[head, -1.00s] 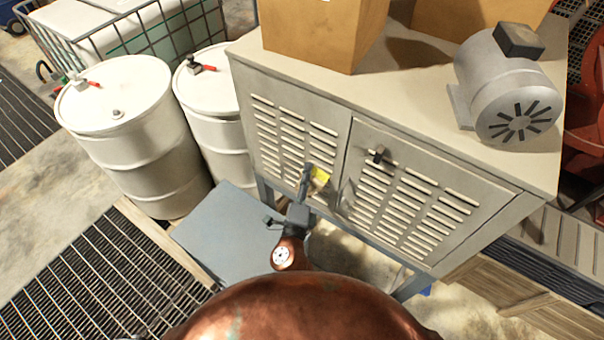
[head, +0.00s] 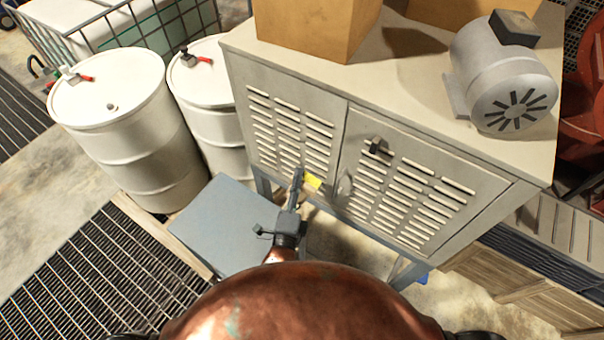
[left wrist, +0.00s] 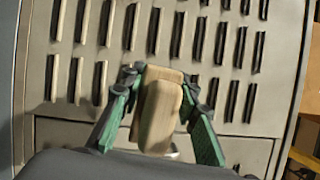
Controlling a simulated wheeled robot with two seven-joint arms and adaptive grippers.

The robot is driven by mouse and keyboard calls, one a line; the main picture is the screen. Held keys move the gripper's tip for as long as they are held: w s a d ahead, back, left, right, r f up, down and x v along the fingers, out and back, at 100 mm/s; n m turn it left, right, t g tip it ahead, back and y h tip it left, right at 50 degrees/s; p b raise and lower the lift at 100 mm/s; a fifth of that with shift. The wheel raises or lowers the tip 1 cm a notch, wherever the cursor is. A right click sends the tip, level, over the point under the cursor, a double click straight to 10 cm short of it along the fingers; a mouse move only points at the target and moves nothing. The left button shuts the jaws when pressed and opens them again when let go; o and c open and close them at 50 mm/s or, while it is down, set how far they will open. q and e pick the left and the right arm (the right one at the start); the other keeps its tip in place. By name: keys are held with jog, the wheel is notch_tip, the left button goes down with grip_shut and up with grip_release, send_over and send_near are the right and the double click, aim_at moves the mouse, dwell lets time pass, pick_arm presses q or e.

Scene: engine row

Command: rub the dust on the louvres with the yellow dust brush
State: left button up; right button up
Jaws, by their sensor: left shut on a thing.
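The yellow dust brush (head: 314,182) is in my left gripper (head: 298,180), low in front of the cabinet's left door. In the left wrist view, the green fingers of my left gripper (left wrist: 160,95) are shut on the brush's tan block (left wrist: 157,118). The louvres (head: 290,130) are rows of slots in the left door, and a second set (head: 405,195) is in the right door. In the left wrist view the louvres (left wrist: 150,30) lie just beyond the brush. I cannot tell if the brush touches them. Dust is not clearly distinguishable. My right gripper is out of view.
The grey cabinet (head: 420,65) carries a cardboard box (head: 315,25) and a grey motor (head: 503,75). White drums (head: 115,125) stand to the left. A blue-grey flat surface (head: 222,225) is below left of the gripper.

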aim_at(288, 197)
pick_arm(q)
jog(key=shift+s+a, duration=0.25)
jog(key=shift+s, duration=0.1)
jog(key=shift+s+a, duration=0.45)
jog(key=shift+s, duration=0.15)
jog(key=shift+s+a, duration=0.4)
jog(key=shift+s, duration=0.2)
